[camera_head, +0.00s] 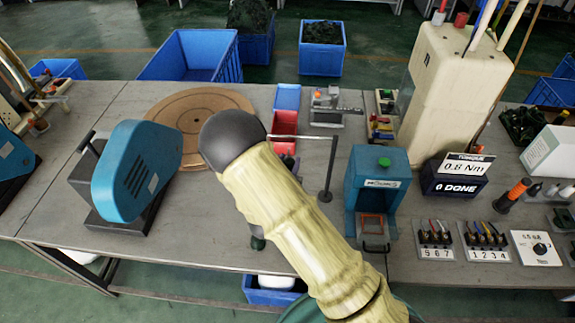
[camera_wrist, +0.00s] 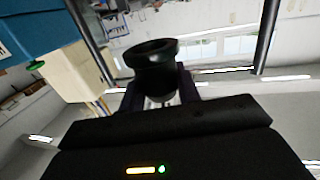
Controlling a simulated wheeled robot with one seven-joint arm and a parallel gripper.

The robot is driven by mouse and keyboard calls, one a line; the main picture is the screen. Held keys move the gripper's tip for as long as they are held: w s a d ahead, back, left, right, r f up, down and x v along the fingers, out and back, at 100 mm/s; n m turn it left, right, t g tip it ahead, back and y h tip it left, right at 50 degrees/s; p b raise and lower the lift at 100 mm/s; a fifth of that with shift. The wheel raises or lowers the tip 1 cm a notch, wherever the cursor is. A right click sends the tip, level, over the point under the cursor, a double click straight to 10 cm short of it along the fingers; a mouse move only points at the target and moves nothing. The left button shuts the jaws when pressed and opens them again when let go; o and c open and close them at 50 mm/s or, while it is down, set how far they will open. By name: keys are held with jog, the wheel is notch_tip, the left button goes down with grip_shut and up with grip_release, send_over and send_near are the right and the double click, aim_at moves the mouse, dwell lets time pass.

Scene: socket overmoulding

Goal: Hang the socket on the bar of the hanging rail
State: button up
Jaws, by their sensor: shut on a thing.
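A black, round, cup-like socket (camera_wrist: 152,54) shows in the wrist view, its wide end away from my gripper. My gripper (camera_wrist: 159,88) is shut on its narrow end. The hanging rail (camera_head: 329,168) stands in the middle of the table in the head view; its right post and part of its thin bar (camera_head: 305,136) show. I cannot tell whether socket and bar touch.
A teal machine (camera_head: 377,180) stands right of the rail, and a blue rounded machine (camera_head: 131,173) stands at left. A round wooden board (camera_head: 180,108) and a red bin (camera_head: 283,146) lie behind. Some tabletop is clear between the rail and the teal machine.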

jog(key=shift+w+d, duration=0.25)
jog(key=shift+w, duration=0.4)
jog(key=w+f, duration=0.1)
jog(key=w, duration=0.5)
jog(key=shift+w+f+b, duration=0.2)
jog(key=shift+b, duration=0.1)
jog(key=o, duration=1.1)
jog(key=shift+o, duration=0.2)
